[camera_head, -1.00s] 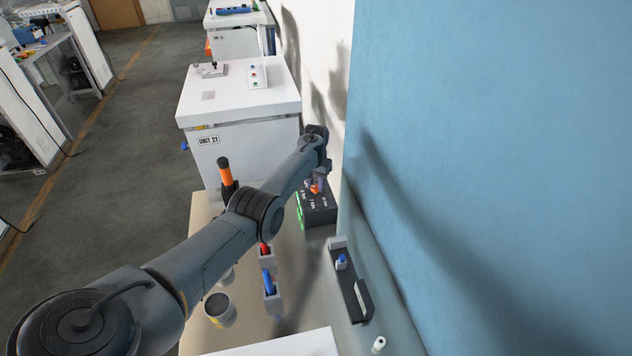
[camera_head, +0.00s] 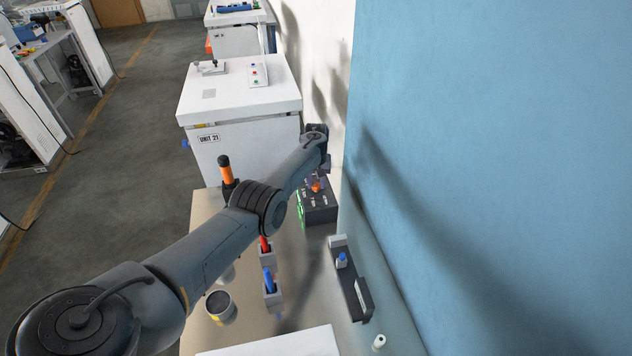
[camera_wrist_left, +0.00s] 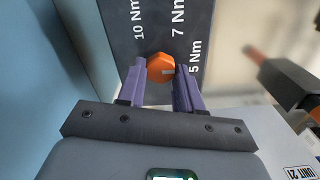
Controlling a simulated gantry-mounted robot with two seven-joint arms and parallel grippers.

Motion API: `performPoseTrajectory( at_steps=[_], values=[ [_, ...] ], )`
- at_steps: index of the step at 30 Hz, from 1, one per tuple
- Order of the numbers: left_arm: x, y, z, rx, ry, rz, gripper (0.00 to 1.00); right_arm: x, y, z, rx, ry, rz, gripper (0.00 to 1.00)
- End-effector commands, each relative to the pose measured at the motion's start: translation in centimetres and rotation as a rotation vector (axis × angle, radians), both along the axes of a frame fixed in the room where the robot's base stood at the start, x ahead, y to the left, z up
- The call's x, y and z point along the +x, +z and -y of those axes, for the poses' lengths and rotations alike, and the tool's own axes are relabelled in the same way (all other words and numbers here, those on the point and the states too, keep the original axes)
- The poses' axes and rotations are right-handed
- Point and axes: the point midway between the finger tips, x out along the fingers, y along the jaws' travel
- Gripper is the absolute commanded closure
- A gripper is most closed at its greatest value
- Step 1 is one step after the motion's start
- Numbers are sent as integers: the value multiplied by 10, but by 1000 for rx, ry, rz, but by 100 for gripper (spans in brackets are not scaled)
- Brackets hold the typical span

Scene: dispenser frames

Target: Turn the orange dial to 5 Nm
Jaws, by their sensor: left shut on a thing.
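The orange dial (camera_wrist_left: 160,68) sits on the face of a dark box (camera_head: 318,210) at the back of the bench. White labels 10 Nm, 7 Nm and 5 Nm are printed around it. My left gripper (camera_wrist_left: 160,78) has its two purple fingers on either side of the dial and is shut on it. A small greyish mark on the dial shows at its right side in the left wrist view, toward the 5 Nm side. In the head view the dial (camera_head: 316,187) shows just below my left wrist. My right gripper is not in view.
An orange-and-black tool (camera_head: 226,172) stands left of my arm. Red (camera_head: 265,244) and blue (camera_head: 269,282) handles sit in holders, beside a grey cup (camera_head: 220,306). A dark rail (camera_head: 347,285) lies near the blue wall. A white cabinet marked UNIT 21 (camera_head: 240,145) stands behind.

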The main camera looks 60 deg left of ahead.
Motion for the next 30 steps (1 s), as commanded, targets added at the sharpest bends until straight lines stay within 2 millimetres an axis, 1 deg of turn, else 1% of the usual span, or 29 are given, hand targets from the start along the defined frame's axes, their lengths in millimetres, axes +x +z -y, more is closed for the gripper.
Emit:
performPoseTrajectory(
  at_steps=[5,6,10,18,22,26,30],
  values=[
    [0,0,0,0,-1,1,96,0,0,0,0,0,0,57],
    [0,0,0,0,-1,1,61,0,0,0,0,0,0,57],
    [0,0,0,1,-1,1,41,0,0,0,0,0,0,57],
    [0,0,0,1,-1,1,40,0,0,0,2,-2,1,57],
    [0,6,0,2,-1,1,40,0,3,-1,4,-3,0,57],
    [0,21,-1,2,-1,1,40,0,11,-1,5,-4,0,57],
    [1,44,-1,3,-1,2,40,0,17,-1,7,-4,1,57]
  ],
)
